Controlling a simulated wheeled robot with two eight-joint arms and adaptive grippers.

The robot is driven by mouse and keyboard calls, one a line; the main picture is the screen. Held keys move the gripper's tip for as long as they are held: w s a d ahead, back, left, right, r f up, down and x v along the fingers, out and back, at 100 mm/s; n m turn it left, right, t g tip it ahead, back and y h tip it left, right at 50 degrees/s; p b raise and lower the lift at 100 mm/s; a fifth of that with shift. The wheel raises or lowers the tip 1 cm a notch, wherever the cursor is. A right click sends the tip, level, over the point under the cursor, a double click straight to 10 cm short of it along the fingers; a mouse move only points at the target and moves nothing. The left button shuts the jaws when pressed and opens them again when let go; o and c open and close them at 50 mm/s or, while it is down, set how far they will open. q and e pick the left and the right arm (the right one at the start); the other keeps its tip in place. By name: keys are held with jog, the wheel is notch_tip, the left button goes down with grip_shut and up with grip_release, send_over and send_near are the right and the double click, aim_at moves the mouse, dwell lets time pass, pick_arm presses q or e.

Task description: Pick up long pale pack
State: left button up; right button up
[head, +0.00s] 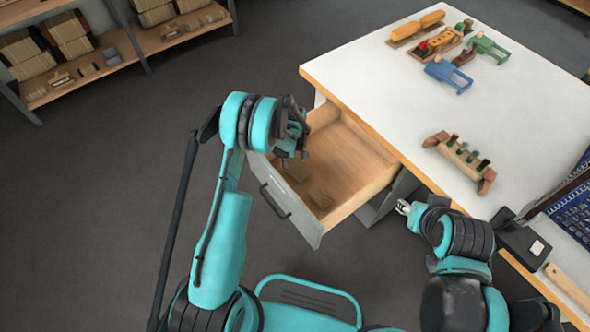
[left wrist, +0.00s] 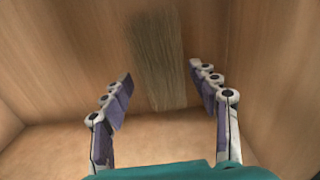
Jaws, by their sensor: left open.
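A long tan-brown bristle pack (left wrist: 158,60) lies in the drawer in the left wrist view, running away from the gripper. My left gripper (left wrist: 160,82) is open, with one finger on either side of the pack's line; nothing is held. In the head view the left gripper (head: 293,154) hangs over the open drawer (head: 352,160). I cannot tell which is the long pale one. My right gripper (head: 404,208) is beside the table, its jaws too small to read.
The drawer's grey front (head: 283,212) and wooden walls surround the left gripper. The white table (head: 400,100) holds wooden brushes, coloured clamps and a tufted wooden block (head: 460,160). Shelves (head: 110,55) with packs stand at the back left. The dark floor between is clear.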

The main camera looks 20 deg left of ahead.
aim_at(294, 166)
pick_arm(q)
notch_tip(294, 166, down, 5)
jog(key=shift+s+r+b, duration=0.15)
jog(key=shift+r+b, duration=0.05)
jog(key=shift+b, duration=0.95)
jog(key=shift+r, duration=0.1)
jog(key=c, duration=1.3)
